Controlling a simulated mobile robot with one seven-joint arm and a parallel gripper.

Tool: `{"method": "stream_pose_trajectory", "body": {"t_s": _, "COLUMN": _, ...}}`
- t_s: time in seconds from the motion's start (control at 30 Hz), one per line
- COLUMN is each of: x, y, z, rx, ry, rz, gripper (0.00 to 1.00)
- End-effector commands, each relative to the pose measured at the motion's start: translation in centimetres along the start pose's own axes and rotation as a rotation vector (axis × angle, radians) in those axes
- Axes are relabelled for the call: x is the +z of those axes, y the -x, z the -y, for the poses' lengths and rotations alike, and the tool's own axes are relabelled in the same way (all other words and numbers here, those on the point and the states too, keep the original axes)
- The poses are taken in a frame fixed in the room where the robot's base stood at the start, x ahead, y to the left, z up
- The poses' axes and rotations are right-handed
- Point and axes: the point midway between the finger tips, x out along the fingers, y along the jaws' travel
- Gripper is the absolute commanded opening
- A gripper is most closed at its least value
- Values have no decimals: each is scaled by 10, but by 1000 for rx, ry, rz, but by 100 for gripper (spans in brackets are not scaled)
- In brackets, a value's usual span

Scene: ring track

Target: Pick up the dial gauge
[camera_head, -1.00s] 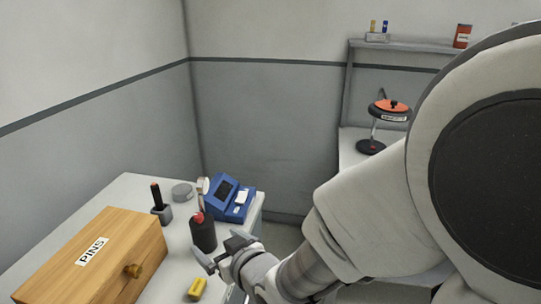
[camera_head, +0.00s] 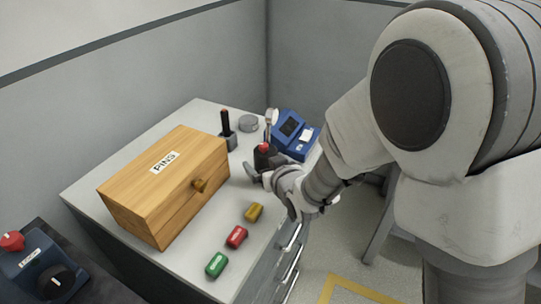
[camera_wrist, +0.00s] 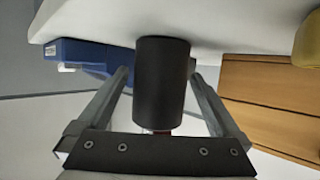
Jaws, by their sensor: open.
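A dial gauge (camera_head: 271,117), with a small round pale dial on a thin upright stem, stands near the far right end of the grey-white worktop. A black cylinder with a red top (camera_head: 264,157) is directly in front of its stem; I cannot tell whether the two are joined. My gripper (camera_head: 262,169) is open at the cylinder. In the wrist view, the black cylinder (camera_wrist: 161,85) lies between the two open fingers of my gripper (camera_wrist: 158,77), with gaps on both sides. The dial does not show there.
A wooden PINS box (camera_head: 165,185) fills the worktop's left. Yellow (camera_head: 254,212), red (camera_head: 237,237) and green (camera_head: 216,264) blocks lie along the front edge. A blue device (camera_head: 294,134), a grey round tin (camera_head: 248,123) and a black holder (camera_head: 227,138) stand near the gauge.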

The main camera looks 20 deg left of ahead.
Motion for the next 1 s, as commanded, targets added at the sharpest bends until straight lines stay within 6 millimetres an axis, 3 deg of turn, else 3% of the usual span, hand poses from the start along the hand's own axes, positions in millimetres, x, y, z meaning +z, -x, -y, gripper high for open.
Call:
{"method": "stream_pose_trajectory", "body": {"t_s": 0.2, "x": 0, "y": 0, "z": 0, "rx": 0, "ry": 0, "rz": 0, "gripper": 98}}
{"method": "stream_pose_trajectory", "body": {"t_s": 0.73, "x": 0, "y": 0, "z": 0, "rx": 0, "ry": 0, "rz": 0, "gripper": 3}}
{"method": "stream_pose_trajectory", "body": {"t_s": 1.0, "x": -2, "y": 0, "z": 0, "rx": 0, "ry": 0, "rz": -4, "gripper": 0}}
